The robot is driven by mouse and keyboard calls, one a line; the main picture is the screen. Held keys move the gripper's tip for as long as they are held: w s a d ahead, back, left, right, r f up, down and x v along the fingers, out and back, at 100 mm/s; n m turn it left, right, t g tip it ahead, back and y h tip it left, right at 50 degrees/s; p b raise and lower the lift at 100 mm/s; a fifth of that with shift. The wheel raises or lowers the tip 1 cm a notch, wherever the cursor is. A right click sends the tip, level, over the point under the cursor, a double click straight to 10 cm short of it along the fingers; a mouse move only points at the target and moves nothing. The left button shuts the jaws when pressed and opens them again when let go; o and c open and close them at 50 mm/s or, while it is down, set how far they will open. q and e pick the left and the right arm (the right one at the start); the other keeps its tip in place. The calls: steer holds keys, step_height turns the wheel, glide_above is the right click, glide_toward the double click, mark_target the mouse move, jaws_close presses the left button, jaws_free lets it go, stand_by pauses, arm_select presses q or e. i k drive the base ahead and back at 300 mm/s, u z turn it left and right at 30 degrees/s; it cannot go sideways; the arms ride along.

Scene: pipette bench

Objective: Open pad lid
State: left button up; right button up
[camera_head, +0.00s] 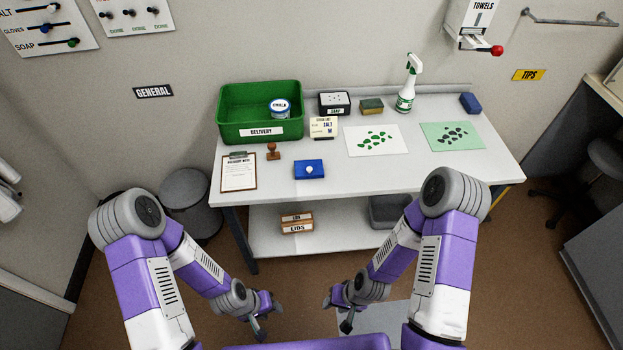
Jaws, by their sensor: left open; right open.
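My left gripper (266,318) hangs open and empty in front of the table, below the tabletop. My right gripper (337,314) is also open and empty, low in front of the table. Both are well apart from the blue pad.
The white table (400,175) holds a green delivery bin (231,123), a clipboard (239,173), a label card (323,127), a spray bottle (406,88) and two sheets with green and dark spots. The lower shelf holds boxes (297,229). The table front right is clear.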

mark_target(304, 167)
steer(key=z, duration=1.65)
steer(key=i, duration=0.8)
steer(key=u, duration=1.9)
